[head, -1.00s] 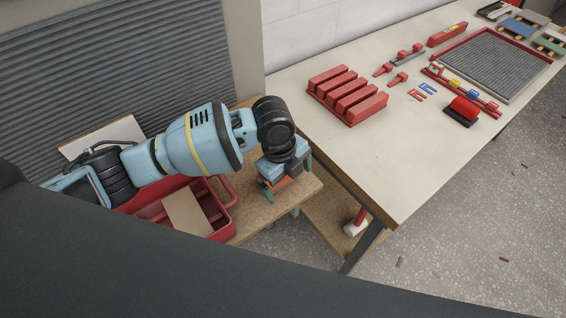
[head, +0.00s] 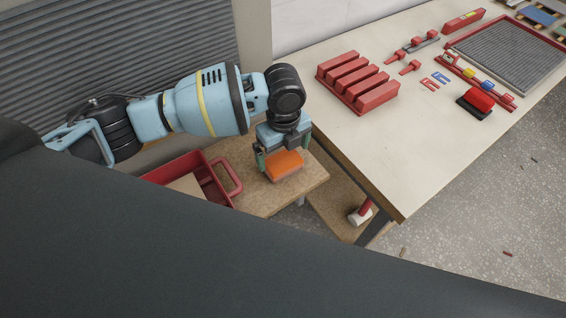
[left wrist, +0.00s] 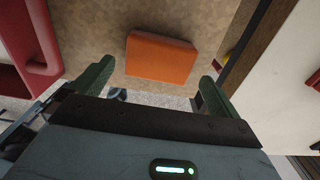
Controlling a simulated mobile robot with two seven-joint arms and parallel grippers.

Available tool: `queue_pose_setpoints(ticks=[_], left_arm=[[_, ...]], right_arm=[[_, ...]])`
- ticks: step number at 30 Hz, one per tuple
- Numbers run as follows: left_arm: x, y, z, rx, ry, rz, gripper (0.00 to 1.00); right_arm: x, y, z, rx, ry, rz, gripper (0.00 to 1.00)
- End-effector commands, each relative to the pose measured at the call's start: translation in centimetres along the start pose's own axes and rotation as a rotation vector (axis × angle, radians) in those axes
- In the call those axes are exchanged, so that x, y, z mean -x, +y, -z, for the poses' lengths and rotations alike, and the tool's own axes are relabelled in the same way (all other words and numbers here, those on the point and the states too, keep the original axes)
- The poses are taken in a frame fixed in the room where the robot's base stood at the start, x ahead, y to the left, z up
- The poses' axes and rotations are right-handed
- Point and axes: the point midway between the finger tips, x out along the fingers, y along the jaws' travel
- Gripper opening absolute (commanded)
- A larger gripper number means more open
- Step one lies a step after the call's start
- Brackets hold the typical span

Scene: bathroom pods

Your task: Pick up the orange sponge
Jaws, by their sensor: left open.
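The orange sponge (head: 284,166) lies flat on the low wooden bench (head: 245,193), near its right end. In the left wrist view the sponge (left wrist: 161,58) lies ahead, in line with the gap between the two green fingers of my left gripper (left wrist: 158,82). The fingers are apart from it, one to each side, and nothing is held. My right gripper is not in view.
A red toolbox (head: 205,180) stands on the bench left of the sponge; its red wall shows in the left wrist view (left wrist: 35,45). The taller workbench (head: 395,165) is close on the right, carrying red blocks (head: 358,85) and other tools. A mallet (head: 361,212) rests on a shelf below.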

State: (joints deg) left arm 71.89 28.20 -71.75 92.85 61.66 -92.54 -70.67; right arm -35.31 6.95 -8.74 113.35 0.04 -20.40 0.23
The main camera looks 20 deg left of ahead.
Motion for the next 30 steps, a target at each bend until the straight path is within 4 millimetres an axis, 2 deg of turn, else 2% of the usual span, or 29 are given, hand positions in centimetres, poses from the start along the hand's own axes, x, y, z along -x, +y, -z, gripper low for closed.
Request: queue_pose_setpoints(ticks=[9,19,27,30], left_arm=[[-4.3,0.1,-0.1,0.001,0.001,-0.004,1.00],[-4.8,0.1,-0.1,0.000,0.000,-0.002,1.00],[-4.8,0.1,-0.1,0.001,0.000,-0.002,0.65],[-4.7,0.1,-0.1,0.001,0.000,-0.001,0.64]], right_arm=[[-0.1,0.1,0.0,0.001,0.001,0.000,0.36],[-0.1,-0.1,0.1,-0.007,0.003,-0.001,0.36],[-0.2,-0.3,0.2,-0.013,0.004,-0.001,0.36],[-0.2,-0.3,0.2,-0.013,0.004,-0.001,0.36]])
